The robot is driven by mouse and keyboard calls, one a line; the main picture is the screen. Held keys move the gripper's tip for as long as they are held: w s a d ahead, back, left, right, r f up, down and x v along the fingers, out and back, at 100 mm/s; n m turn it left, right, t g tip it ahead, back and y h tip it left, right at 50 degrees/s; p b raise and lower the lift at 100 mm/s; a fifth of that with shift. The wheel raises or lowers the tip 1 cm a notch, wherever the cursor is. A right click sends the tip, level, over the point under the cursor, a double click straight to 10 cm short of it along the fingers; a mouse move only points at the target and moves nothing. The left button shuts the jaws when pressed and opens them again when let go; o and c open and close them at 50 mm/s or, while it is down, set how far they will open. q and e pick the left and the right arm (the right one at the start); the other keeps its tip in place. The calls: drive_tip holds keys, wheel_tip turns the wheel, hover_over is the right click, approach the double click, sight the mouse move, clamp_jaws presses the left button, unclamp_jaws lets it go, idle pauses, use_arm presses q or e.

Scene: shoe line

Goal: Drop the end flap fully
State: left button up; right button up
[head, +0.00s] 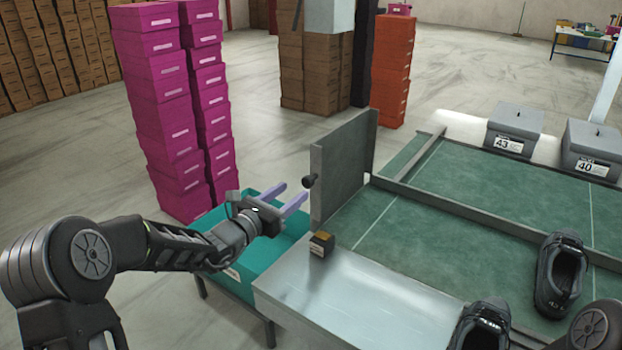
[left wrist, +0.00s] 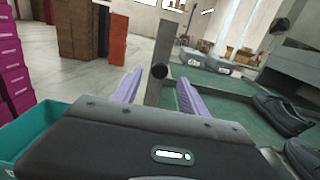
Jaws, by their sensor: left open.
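The end flap (head: 345,165) is a grey metal plate standing upright at the left end of the green belt. A dark round knob (head: 309,181) sticks out from its outer face. My left gripper (head: 295,196) is open, its two lilac fingers pointing at the flap near the knob, with a small gap apparent. In the left wrist view the flap (left wrist: 168,60) shows nearly edge-on between the spread fingers (left wrist: 158,88), and the knob (left wrist: 159,71) sits between them. Contact cannot be made out. My right gripper is not in view.
A teal bin (head: 262,250) stands below my left gripper. The green table (head: 400,215) has a rail (head: 460,208), black shoes (head: 560,275) and grey boxes (head: 515,127). A small dark block (head: 321,244) sits by the flap's foot. Magenta box stacks (head: 165,110) stand behind my arm.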

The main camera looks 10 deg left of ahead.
sight(306, 182)
use_arm(q)
drive_tip(key=shift+p+x, duration=0.6)
drive_tip(key=shift+x, duration=3.4)
drive_tip(key=shift+f, duration=0.1)
clamp_jaws()
